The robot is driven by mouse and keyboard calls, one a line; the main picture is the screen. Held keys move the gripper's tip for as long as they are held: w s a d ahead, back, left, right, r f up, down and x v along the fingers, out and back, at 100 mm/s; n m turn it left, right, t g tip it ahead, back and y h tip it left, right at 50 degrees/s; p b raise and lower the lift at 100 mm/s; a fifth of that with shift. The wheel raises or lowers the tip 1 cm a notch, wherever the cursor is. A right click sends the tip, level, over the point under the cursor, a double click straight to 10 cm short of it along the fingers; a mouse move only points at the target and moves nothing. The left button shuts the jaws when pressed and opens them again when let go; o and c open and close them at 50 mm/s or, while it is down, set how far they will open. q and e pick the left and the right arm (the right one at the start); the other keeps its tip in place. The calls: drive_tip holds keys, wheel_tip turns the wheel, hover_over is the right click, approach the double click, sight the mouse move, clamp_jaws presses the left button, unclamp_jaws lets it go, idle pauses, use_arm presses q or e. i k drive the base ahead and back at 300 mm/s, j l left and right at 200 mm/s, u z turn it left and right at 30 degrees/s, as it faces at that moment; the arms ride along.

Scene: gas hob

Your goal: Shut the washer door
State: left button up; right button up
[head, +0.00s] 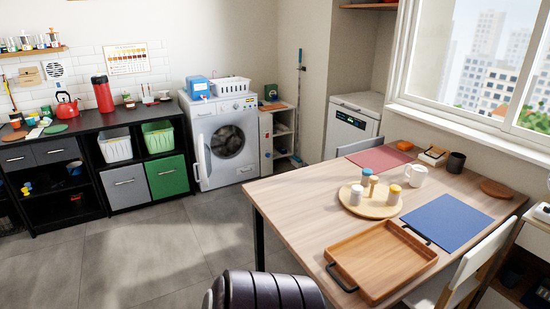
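A white front-loading washer (239,108) stands against the back wall, left of the picture's middle. Its door (201,158) is swung open to the left and is seen nearly edge-on. The round drum opening (228,141) is uncovered, and dark grey laundry seems to lie inside. Neither of my grippers is in view, and nothing touches the door.
A wooden dining table (290,205) with a tray (381,258) on it fills the right foreground. A black shelf unit (90,133) and green bin (167,177) stand left of the washer. Grey floor (150,240) before the washer is clear.

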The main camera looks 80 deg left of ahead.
sight(203, 163)
drive_tip(key=k+j+u, duration=0.1)
drive_tip(key=j+u, duration=0.15)
drive_tip(key=u, duration=0.2)
drive_tip(key=j+u, duration=0.4)
drive_tip(key=k+j+u, duration=0.1)
drive_tip(key=u, duration=0.35)
drive_tip(key=j+u, duration=0.4)
drive_tip(key=i+j+u, duration=0.15)
drive_tip(key=u, duration=0.3)
drive_tip(key=j, duration=0.1)
